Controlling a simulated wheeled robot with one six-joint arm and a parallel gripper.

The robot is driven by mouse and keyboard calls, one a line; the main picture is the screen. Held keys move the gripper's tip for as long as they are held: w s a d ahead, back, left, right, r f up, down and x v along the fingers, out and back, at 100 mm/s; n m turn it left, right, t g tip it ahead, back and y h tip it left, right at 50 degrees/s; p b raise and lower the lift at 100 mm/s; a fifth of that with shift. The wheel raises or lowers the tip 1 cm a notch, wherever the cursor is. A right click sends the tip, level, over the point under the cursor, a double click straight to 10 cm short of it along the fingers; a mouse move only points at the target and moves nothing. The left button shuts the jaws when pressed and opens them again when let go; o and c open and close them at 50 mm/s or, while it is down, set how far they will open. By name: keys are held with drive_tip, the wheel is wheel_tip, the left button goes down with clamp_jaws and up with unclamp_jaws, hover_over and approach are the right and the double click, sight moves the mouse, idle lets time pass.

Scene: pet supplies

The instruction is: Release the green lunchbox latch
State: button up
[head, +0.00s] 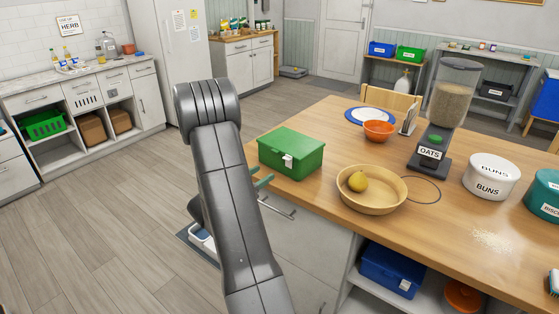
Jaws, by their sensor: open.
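The green lunchbox (291,148) stands upright with its lid down, near the left corner of the wooden table. Its pale latch (288,160) is on the front face, towards me. I cannot tell from this view whether the latch is fastened.
Behind are an orange bowl (379,131) and an oats dispenser (443,110). A buns canister (491,177) stands further right. A drawer handle (276,207) juts out below the table edge.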

sight(285, 160)
drive_tip(key=p+x, duration=0.2)
drive_tip(key=x, duration=0.8)
drive_tip(key=shift+d, duration=0.15)
drive_tip(key=c, duration=1)
